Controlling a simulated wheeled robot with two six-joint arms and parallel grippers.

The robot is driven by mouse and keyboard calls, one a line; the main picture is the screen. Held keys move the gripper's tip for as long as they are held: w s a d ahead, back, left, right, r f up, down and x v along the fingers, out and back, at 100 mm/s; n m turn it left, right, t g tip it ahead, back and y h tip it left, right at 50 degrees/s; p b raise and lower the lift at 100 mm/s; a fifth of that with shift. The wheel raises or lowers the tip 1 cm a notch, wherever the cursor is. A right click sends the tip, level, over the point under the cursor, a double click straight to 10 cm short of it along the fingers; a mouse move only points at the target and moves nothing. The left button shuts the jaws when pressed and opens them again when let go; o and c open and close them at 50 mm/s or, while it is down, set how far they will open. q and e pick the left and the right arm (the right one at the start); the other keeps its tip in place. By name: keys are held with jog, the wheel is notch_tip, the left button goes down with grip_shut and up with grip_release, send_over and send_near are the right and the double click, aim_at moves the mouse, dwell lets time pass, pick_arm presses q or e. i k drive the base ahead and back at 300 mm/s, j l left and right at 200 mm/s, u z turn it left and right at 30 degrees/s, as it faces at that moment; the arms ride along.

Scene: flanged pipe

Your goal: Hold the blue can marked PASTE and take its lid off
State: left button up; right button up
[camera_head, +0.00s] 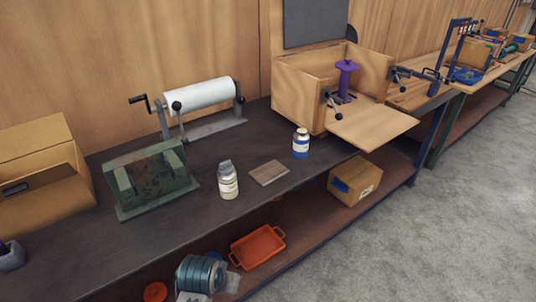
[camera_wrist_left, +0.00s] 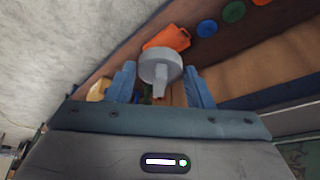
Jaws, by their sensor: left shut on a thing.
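In the head view a small blue can (camera_head: 301,146) with a pale label stands upright on the dark bench, left of the wooden box. Its top (camera_head: 302,132) is on; the label is too small to read. No gripper shows in the head view. In the left wrist view my left gripper (camera_wrist_left: 160,74) is shut on a grey round piece (camera_wrist_left: 158,66) with a short stem, held between its two blue fingers. I cannot tell what this piece is. My right gripper is in neither view.
A pale jar with a grey top (camera_head: 228,181) and a small wooden board (camera_head: 268,173) stand left of the can. A green metal block (camera_head: 152,178), a roll stand (camera_head: 203,95) and an open wooden box (camera_head: 300,96) are around. An orange tray (camera_head: 257,246) is on the lower shelf.

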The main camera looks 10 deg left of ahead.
aim_at(300, 138)
jog(key=i+l+u, duration=0.3)
jog(key=l+u, duration=0.35)
jog(key=i+l+u, duration=0.3)
jog(key=k, duration=0.1)
